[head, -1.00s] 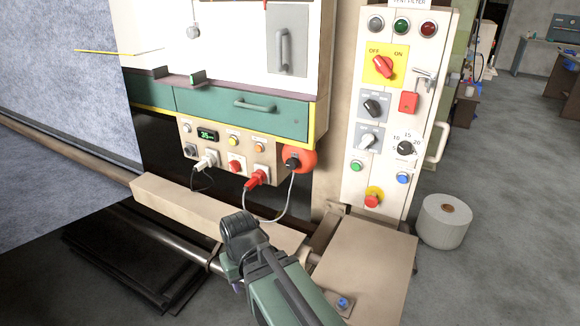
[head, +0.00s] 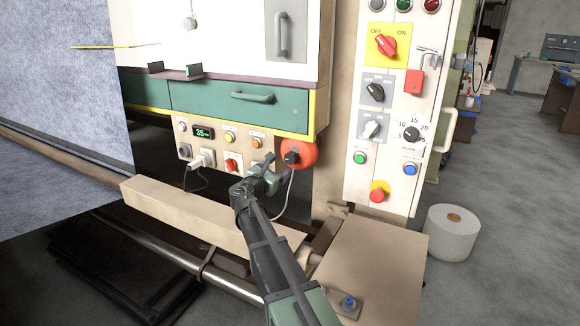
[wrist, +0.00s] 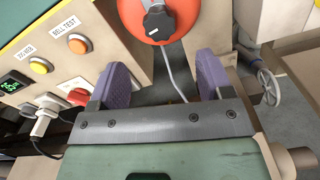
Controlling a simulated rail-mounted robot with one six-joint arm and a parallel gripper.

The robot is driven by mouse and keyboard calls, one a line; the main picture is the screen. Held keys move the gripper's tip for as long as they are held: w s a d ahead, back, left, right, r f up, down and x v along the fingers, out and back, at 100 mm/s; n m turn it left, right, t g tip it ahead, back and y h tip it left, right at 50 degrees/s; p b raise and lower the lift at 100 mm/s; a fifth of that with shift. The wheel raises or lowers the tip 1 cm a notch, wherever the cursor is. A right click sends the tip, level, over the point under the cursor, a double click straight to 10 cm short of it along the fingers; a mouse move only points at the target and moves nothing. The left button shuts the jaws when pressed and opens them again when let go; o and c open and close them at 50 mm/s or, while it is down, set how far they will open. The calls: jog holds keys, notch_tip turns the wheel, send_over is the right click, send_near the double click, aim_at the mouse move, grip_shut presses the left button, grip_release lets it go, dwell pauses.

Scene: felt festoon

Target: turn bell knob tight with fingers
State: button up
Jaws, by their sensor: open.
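The round red-orange bell (head: 299,156) sits at the right end of the lower control strip. Its black knob (head: 292,158) is on its front, and a grey cord hangs below it. In the wrist view the bell (wrist: 178,12) and black knob (wrist: 157,24) are at the top centre. My gripper (head: 270,165) is just left of and in front of the bell in the head view. In the wrist view my gripper (wrist: 163,75) is open, its two purple pads apart and empty. The knob lies beyond the pads, between their lines, apart from both.
The control strip carries a display (head: 203,133), buttons and plugs, including a white plug (head: 200,160). In the wrist view a label reads BELL TEST (wrist: 72,27). A switch panel (head: 350,190) stands right. A beige beam (head: 160,205) runs below.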

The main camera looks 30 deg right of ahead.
aim_at(289, 158)
jog(key=shift+n, duration=0.6)
jog(key=x, duration=1)
jog(key=shift+w+d+r, duration=0.1)
jog(key=shift+w+d, duration=0.15)
jog(key=shift+w, duration=0.05)
jog(key=shift+c, duration=0.2)
jog(key=c, duration=0.9)
